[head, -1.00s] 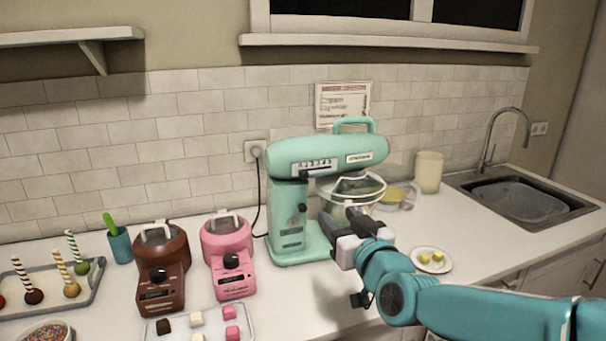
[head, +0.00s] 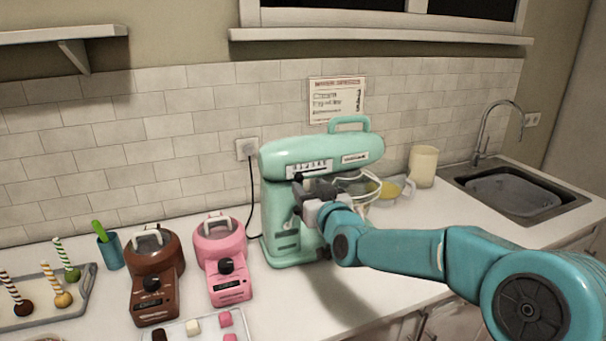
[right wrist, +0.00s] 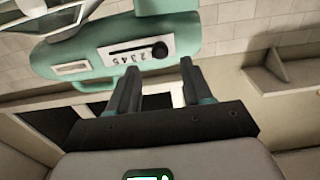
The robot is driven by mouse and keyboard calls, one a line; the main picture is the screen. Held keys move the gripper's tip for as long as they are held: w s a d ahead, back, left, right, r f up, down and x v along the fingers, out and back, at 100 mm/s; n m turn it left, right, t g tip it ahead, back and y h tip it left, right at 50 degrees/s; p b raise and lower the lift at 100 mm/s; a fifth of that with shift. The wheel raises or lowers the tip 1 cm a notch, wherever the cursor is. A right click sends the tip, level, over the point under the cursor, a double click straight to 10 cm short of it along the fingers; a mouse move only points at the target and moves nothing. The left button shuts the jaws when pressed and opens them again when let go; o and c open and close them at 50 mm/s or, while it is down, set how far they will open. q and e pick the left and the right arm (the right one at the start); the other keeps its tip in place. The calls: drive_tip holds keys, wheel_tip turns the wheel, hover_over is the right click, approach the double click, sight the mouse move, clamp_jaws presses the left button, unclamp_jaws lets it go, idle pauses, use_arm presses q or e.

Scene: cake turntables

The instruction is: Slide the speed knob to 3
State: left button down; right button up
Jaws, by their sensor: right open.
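The mint-green stand mixer (head: 281,222) stands on the counter, with a pale speed plate (head: 310,168) on the side of its head. In the right wrist view, which is turned over, the black speed knob (right wrist: 160,50) sits at the right end of the dark slot (right wrist: 128,49), beside small numerals. That end is the left end in the head view. My right gripper (head: 298,187) is open at the mixer's side, just below the plate. In the wrist view its two fingers (right wrist: 159,68) are apart, with the knob beyond the gap between their tips. My left gripper is out of view.
A glass bowl (head: 362,186) is at the mixer, right of my gripper. A pink machine (head: 229,290) and a brown machine (head: 155,308) stand to the left. A black cord (head: 254,190) runs to the wall socket. A cream jar (head: 423,167) stands farther right.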

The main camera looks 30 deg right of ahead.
sight(300, 179)
drive_tip(key=p+x, duration=0.1)
drive_tip(key=x, duration=0.3)
drive_tip(key=shift+w+a+f, duration=0.1)
drive_tip(key=shift+w, duration=0.15)
